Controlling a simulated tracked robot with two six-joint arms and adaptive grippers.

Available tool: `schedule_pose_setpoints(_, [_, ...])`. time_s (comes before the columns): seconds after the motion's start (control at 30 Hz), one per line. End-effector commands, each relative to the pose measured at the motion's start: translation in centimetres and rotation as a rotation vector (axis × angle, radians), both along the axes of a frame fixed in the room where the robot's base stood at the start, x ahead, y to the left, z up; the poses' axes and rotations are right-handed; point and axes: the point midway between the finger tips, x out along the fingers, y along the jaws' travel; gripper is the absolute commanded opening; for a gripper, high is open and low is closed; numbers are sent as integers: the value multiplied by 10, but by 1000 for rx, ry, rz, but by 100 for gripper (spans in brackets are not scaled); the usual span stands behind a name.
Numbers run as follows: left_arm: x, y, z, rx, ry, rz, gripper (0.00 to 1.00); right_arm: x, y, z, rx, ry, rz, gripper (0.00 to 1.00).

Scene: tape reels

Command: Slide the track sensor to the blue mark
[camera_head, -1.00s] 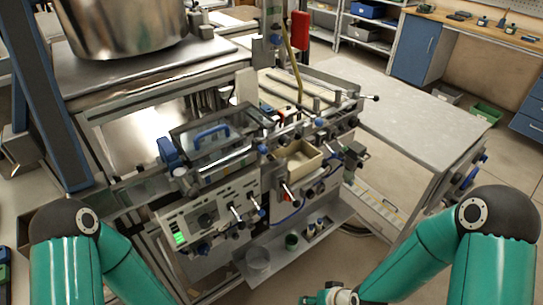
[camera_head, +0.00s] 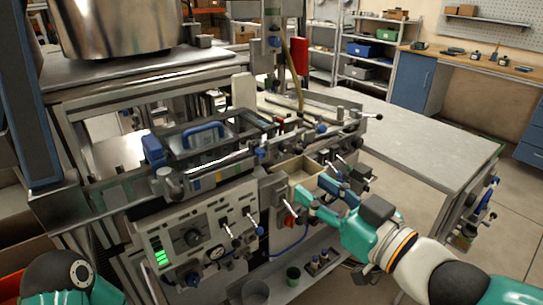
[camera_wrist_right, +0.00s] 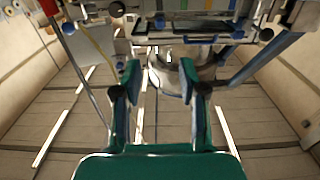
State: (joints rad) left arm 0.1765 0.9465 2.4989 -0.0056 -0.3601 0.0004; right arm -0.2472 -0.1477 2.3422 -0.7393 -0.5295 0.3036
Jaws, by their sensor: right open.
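My right gripper (camera_head: 318,190) is open and empty in front of the machine, just right of the red knob (camera_head: 288,219) and near the beige tray (camera_head: 302,170). In the right wrist view its two green fingers (camera_wrist_right: 159,82) stand apart with nothing between them. A metal rail (camera_head: 215,162) with small blocks and blue knobs (camera_head: 321,128) runs along the machine's top. I cannot tell which small part is the track sensor, and I cannot make out the blue mark for sure. My left gripper is out of view; only part of its arm shows at lower left.
A clear lid with a blue handle (camera_head: 203,133) sits on the machine. Knobs and levers stick out of the front panel (camera_head: 198,232). A large steel pot (camera_head: 118,25) stands at upper left. Cups (camera_head: 293,275) stand on the lower shelf. The grey tabletop (camera_head: 420,130) at right is bare.

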Motion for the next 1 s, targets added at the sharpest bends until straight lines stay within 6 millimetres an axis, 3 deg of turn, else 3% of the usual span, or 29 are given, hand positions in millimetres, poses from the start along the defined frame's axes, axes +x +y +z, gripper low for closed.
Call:
schedule_pose_setpoints(0.6, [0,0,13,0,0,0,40,101,74,0,0,3,0,42])
schedule_pose_setpoints(0.8, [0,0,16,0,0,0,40,117,85,0,1,2,-1,42])
schedule_pose_setpoints(1.0, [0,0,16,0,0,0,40,121,87,-1,2,3,-2,42])
